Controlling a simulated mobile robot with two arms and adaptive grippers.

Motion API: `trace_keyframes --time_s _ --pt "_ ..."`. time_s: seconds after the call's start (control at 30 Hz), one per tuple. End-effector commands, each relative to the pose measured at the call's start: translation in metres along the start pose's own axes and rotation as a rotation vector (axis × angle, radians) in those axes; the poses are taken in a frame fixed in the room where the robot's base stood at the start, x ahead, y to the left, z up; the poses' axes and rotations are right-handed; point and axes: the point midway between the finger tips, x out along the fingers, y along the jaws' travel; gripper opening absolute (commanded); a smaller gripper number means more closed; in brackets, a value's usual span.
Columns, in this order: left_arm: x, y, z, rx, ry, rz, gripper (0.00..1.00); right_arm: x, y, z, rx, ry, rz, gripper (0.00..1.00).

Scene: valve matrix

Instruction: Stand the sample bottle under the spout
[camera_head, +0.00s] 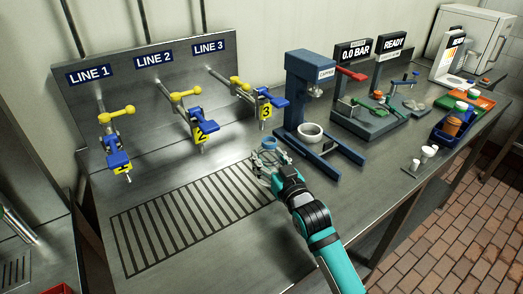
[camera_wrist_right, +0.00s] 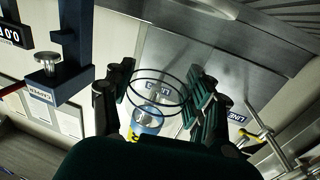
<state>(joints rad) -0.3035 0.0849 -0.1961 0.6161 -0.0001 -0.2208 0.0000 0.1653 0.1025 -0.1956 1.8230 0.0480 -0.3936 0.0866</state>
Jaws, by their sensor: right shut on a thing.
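My right gripper (camera_head: 266,163) is shut on a clear bottle, whose blue ring (camera_head: 269,145) shows just above the fingers. In the right wrist view the bottle's round outline (camera_wrist_right: 158,93) lies between the two fingers (camera_wrist_right: 160,98), with a blue part below it. The gripper is at the right end of the slotted drain grate (camera_head: 190,220), in front of the LINE 3 valve (camera_head: 255,97); whether the bottle touches the bench is hard to tell. The LINE 2 valve (camera_head: 187,112) and LINE 1 valve (camera_head: 115,148) stand further left, each with a downward outlet. My left gripper is out of view.
A blue capper stand (camera_head: 303,90) with a white ring (camera_head: 311,132) on its base stands close to the right of my gripper. Small white items (camera_head: 427,153) and a blue bin (camera_head: 455,130) are near the right bench edge. The grate is clear.

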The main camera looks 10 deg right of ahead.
Motion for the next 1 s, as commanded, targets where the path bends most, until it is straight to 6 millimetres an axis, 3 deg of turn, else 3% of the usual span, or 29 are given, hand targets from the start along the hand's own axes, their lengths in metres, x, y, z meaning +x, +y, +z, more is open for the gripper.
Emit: trace_keyframes --time_s 0.23,0.4,0.53,1.0 --pt "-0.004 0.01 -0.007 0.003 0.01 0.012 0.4 0.024 0.0 -0.001 0.0 0.001 -0.001 0.2" --pt "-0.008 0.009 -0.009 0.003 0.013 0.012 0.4 0.052 -0.001 -0.002 0.0 0.001 -0.001 0.2" --pt "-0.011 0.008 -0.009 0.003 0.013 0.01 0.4 0.049 0.0 0.014 0.0 -0.002 -0.001 0.2" --pt "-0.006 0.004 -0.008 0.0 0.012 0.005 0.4 0.049 0.0 0.022 0.0 -0.001 0.0 0.2"
